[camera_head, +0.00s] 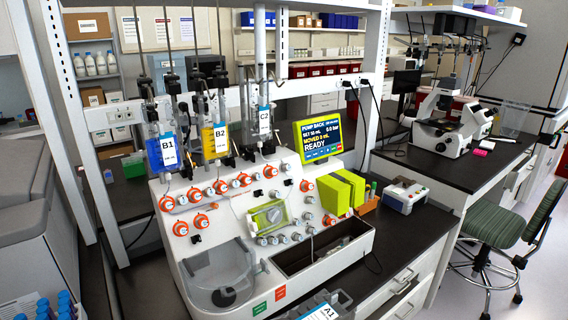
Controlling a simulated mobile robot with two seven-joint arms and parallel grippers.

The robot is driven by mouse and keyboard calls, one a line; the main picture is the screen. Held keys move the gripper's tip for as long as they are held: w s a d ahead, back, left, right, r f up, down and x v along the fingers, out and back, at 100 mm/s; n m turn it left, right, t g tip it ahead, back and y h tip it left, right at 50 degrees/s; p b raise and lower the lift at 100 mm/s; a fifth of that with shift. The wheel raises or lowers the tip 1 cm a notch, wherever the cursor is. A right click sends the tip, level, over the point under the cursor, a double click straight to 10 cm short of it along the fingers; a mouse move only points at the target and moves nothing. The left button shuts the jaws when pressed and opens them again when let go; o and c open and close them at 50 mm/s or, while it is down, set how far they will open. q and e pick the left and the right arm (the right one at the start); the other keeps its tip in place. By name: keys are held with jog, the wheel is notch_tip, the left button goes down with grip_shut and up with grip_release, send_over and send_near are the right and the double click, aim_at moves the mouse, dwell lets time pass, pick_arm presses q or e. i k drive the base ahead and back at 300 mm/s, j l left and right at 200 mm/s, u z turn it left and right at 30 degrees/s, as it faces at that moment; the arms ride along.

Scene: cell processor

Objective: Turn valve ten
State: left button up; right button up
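The white cell processor (209,242) stands on the dark bench in the middle of the head view. Its sloped panel carries several orange valves, one at the left end (167,204) and one at the upper right (270,171). More orange valves sit lower left (180,229) and at the right (329,220). Several grey round knobs (285,238) are below and beside the green-framed part (268,214). The valve numbers are too small to read, so I cannot tell which is valve ten. Neither of my grippers is in view.
A yellow-framed screen (318,139) reads READY. Green blocks (334,195) sit at the right. A clear-lidded bowl (220,271) and an open trough (340,246) are in front. A1 label (322,312) shows below.

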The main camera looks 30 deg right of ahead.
aim_at(286, 167)
jog(key=i+l, duration=0.15)
jog(key=l, duration=0.85)
jog(key=i+l+u, duration=0.15)
jog(key=l, duration=1.85)
jog(key=i+u, duration=0.05)
jog(key=i, duration=0.05)
